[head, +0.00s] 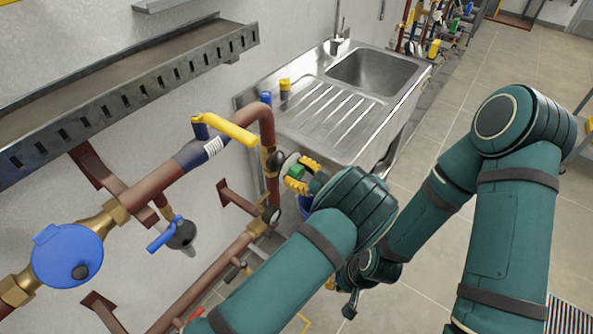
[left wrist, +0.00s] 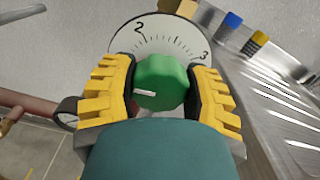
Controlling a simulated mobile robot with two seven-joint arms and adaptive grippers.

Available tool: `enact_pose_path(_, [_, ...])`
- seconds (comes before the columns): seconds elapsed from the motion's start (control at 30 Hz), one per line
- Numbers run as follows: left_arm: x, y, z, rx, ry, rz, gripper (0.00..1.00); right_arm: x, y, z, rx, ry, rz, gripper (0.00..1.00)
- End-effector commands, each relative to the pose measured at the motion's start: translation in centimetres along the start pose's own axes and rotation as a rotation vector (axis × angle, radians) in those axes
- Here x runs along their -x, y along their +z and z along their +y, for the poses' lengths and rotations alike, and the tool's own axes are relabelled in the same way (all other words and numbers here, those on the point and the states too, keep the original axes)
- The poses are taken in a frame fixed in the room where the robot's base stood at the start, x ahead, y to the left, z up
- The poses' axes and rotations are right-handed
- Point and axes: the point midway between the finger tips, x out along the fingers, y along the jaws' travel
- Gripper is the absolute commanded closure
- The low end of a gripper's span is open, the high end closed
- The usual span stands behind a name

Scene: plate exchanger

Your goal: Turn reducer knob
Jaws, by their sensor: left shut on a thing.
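The green reducer knob (left wrist: 160,83) sits in front of a white dial (left wrist: 172,35) marked 2 and 3 in the left wrist view. A white pointer mark shows on the knob's lower left face. My left gripper (left wrist: 160,90) has its yellow-padded fingers on both sides of the knob and is shut on it. In the head view the green knob (head: 297,172) shows small between the yellow fingers of my left gripper (head: 299,175), by the pipe's lower end. My right gripper (head: 341,294) hangs low behind my left arm, mostly hidden, and its opening cannot be judged.
A brown pipe with a yellow lever handle (head: 230,130) runs left of the knob. A blue-capped meter (head: 67,255) and a blue-handled valve (head: 180,234) are further left. A steel sink (head: 372,75) with a ribbed drainboard stands behind. Tiled floor (head: 480,90) is open at right.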

Motion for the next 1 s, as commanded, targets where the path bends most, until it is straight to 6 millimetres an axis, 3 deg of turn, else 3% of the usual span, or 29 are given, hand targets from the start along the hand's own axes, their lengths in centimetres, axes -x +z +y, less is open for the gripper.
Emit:
enact_pose_path(0.6, [-0.1, 0.1, -0.1, -0.572, 0.001, -0.002, 0.86, 1.2, 0.1, -0.5, -0.001, 0.000, -0.006, 1.00])
enact_pose_path(1.0, [-0.1, 0.1, -0.2, -0.813, 0.001, -0.002, 0.86, 1.6, 0.2, -0.6, -0.001, 0.000, -0.009, 1.00])
